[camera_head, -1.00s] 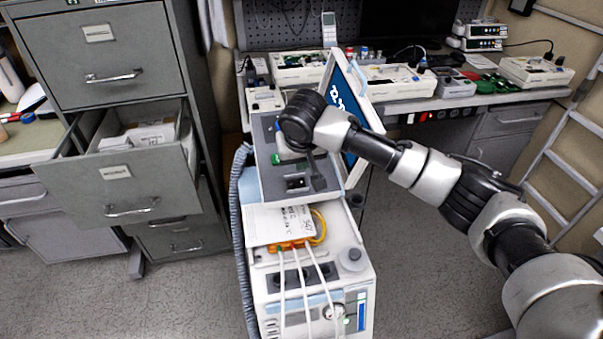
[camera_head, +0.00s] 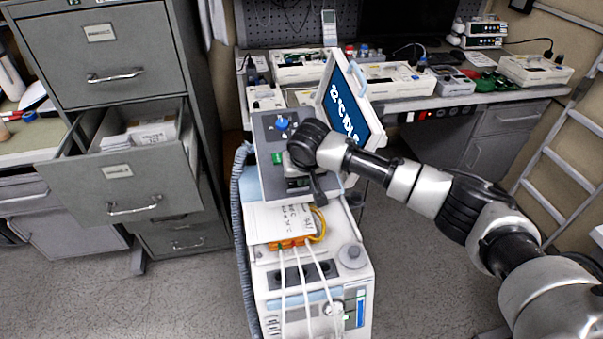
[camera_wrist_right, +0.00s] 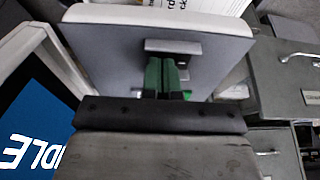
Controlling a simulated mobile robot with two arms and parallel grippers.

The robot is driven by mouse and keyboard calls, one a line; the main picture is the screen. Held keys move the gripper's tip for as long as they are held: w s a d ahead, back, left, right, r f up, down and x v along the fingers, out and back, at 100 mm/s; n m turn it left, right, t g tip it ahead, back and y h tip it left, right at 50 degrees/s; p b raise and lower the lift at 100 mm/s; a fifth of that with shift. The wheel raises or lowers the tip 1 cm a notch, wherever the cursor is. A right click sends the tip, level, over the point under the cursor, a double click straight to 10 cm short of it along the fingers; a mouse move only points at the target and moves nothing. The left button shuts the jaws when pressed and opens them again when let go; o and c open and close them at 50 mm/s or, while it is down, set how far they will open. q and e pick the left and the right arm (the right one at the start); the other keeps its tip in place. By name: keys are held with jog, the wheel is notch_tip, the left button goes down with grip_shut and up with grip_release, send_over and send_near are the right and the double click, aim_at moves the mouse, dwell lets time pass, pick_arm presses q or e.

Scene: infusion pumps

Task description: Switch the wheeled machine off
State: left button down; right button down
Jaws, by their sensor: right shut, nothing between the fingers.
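The wheeled machine (camera_head: 262,288) stands in the middle of the head view, with a grey top panel (camera_head: 265,160). The panel carries a blue knob (camera_head: 282,124), a green button (camera_head: 277,158) and a dark switch block (camera_head: 298,183). Its tilted screen (camera_head: 347,108) is lit blue with white letters; in the wrist view the screen (camera_wrist_right: 30,125) shows part of a word, upside down. My left gripper is not in view.
Papers (camera_head: 278,221), an orange connector and white tubes lie on the machine's lower front. A corrugated hose (camera_head: 241,210) hangs on its left. A filing cabinet with an open drawer (camera_head: 110,180) stands left. A bench (camera_head: 470,99) with devices is behind, a ladder (camera_head: 560,150) right.

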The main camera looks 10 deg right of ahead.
jog(key=shift+d+f+y+p, duration=0.1)
jog(key=shift+d+y+p, duration=0.1)
jog(key=shift+y+p, duration=0.25)
jog(key=shift+f+b, duration=0.15)
jog(key=shift+b, duration=0.2)
jog(key=shift+a, duration=0.15)
jog(key=shift+a+r+p, duration=0.2)
jog(key=shift+a+p, duration=0.3)
jog(key=shift+p, duration=0.1)
jog(key=shift+a, duration=0.25)
